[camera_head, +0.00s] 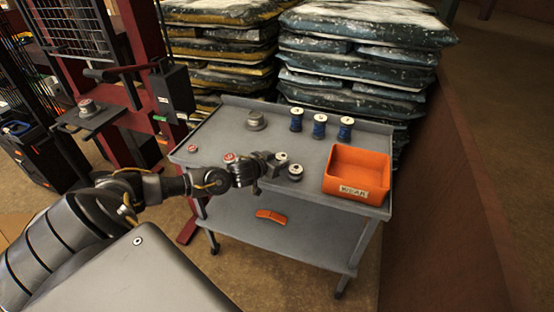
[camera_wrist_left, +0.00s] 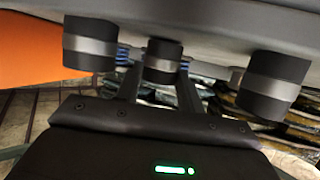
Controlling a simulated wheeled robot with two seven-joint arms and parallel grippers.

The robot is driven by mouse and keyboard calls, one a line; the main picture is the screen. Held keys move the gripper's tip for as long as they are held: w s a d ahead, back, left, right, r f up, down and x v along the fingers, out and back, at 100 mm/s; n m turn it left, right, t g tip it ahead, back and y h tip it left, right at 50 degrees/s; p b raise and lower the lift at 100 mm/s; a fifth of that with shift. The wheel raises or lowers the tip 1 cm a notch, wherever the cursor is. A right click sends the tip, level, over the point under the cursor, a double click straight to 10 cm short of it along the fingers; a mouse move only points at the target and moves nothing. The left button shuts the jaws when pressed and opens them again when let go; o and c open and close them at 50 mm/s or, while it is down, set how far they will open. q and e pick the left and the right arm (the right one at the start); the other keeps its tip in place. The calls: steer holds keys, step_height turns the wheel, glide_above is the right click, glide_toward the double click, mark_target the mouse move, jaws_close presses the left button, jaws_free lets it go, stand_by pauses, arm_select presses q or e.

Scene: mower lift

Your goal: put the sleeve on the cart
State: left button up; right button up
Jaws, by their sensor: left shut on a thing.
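The grey wheeled cart (camera_head: 225,130) stands in the middle of the head view, with a top and a lower shelf. My left gripper (camera_head: 270,168) is over its top near the front edge, shut on a short dark cylinder with a silver band (camera_wrist_left: 162,62), which I take for the sleeve. In the head view only its pale top (camera_head: 281,157) shows clearly. I cannot tell whether it touches the cart top. A similar cylinder (camera_head: 295,173) stands just right of the gripper. A red-topped one (camera_head: 229,158) is partly hidden behind my wrist. My right gripper is not in view.
An orange bin (camera_head: 357,172) sits at the cart's right. Several blue spools (camera_head: 320,126) and a grey round part (camera_head: 256,121) stand at the back. Another red-topped piece (camera_head: 192,149) is at left. A red lift frame (camera_head: 152,55) with a small platform (camera_head: 104,117) stands left.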

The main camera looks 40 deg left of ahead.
arm_select(q)
steer(key=shift+f, duration=0.1)
steer(key=o, duration=1.3)
steer(key=shift+f, duration=0.1)
steer(key=shift+s, duration=0.1)
steer(key=b+v, duration=0.1)
steer(key=v, duration=1.1)
